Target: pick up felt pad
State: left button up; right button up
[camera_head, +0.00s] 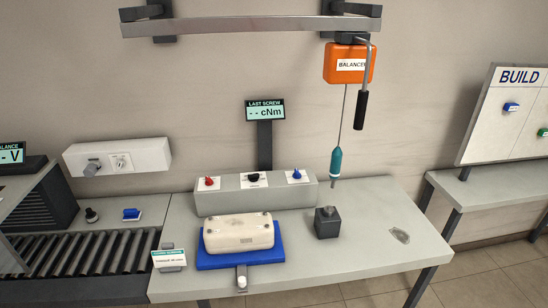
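A small flat grey piece with a rounded outline (400,235) lies on the right part of the grey workbench (370,262). It may be the felt pad, but it is too small to tell for sure. Nothing covers it. A dark grey block (327,224) stands to its left, apart from it. Neither of my grippers shows in the head view.
A cream housing (238,232) sits on a blue fixture (240,259). A grey box with knobs (256,196) stands behind it. A teal screwdriver (336,162) hangs from an orange balancer (348,64) above the block. A roller conveyor (85,253) is at left, a BUILD board (510,115) at right.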

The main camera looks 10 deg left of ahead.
aim_at(130, 215)
jog(key=u, duration=1.3)
